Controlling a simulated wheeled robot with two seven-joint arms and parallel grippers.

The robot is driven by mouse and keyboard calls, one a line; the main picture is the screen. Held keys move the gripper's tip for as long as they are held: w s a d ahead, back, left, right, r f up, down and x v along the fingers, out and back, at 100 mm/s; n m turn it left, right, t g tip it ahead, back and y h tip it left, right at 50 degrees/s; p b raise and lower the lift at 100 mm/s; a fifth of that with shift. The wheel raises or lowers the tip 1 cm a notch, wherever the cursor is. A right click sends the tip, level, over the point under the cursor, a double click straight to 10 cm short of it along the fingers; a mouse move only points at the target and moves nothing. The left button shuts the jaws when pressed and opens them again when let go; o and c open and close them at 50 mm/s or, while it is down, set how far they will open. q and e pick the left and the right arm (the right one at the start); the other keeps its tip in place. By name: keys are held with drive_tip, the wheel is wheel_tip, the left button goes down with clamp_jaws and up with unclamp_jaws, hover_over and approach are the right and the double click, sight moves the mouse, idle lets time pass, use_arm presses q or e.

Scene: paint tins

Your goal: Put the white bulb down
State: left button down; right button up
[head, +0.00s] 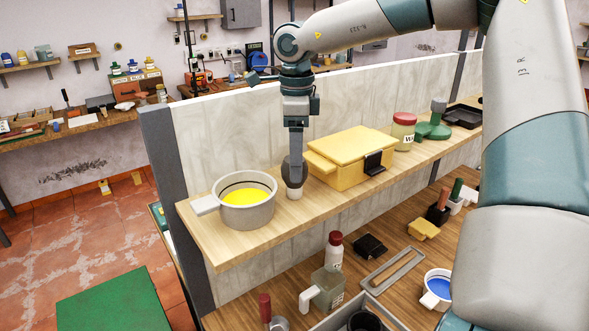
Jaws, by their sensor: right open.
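The white bulb (294,194) shows as a small pale end just below my right gripper. It is on or very close to the wooden shelf (225,248), between a grey pot with yellow paint (246,208) and a yellow box (350,154). My right gripper (294,184) points straight down over the bulb, with its jaws open around or just above it. The gripper hides the bulb's upper part, and I cannot tell whether the fingers touch it. My left gripper is not in view.
The pot stands close on the left and the yellow box close on the right. A red-lidded jar (403,132) and a green item (434,124) stand farther right. A pale panel (225,130) rises behind the shelf. Below is a cluttered bench with a blue paint pot (437,287).

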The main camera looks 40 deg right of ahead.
drive_tip(key=shift+f+p, duration=0.5)
drive_tip(key=shift+f, duration=1.05)
drive_tip(key=c, duration=1.2)
drive_tip(key=shift+r, duration=0.15)
